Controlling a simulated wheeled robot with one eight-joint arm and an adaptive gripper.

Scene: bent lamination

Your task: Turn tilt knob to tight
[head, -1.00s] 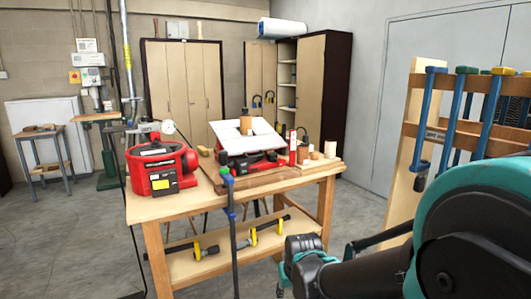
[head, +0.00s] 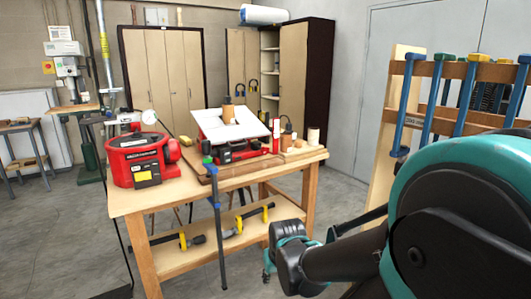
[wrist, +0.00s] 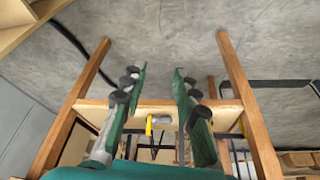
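A red machine with a tilted white table (head: 232,124) and a tan cylinder (head: 228,112) standing up through it sits on the wooden workbench. Its red base (head: 238,150) shows under the white top. The tilt knob is too small to pick out from here. My gripper (wrist: 160,75) is open in the wrist view, with its two green fingers apart and nothing between them. It is off the bench, and the bench legs and lower shelf show beyond it.
A round red machine (head: 140,160) stands on the left of the workbench (head: 125,200). A blue bar clamp (head: 215,205) hangs at the front edge. Cylinders stand at the right end. A clamp rack (head: 440,100) is close on the right. Grey floor lies left of the bench.

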